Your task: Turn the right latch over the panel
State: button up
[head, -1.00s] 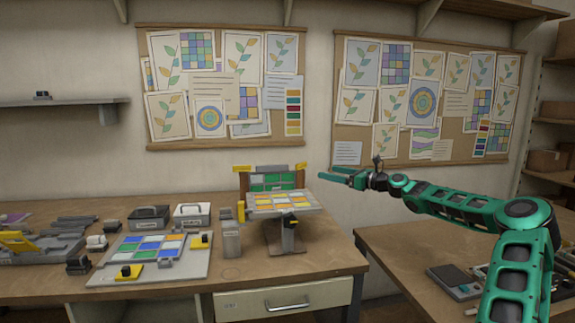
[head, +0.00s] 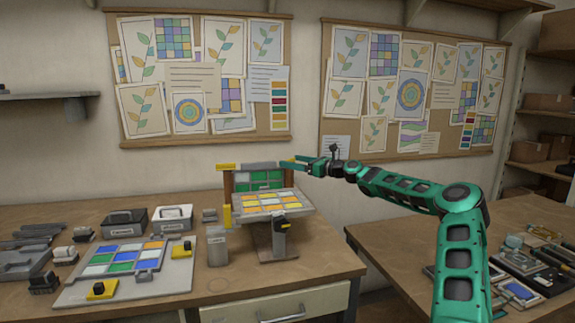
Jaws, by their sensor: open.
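A stand on the bench holds an upright frame (head: 229,183) around a panel with green and pale panes (head: 262,180). A tilted grey tray of yellow, orange and white panes (head: 270,203) sits in front of it. A yellow latch (head: 226,167) lies at the frame's top left. The right latch, at the top right corner, is largely covered by my gripper (head: 292,162); how it is turned cannot be told. My gripper is open and reaches in from the right at that corner. Whether it touches the latch cannot be told.
A jig with coloured panes (head: 188,277) lies on the bench at left, with a dark box (head: 123,222) and a white box (head: 172,217) behind. A grey container (head: 217,247) stands left of the stand. A second table (head: 375,240) is at right.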

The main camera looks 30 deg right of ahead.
jog(key=shift+x, duration=1.3)
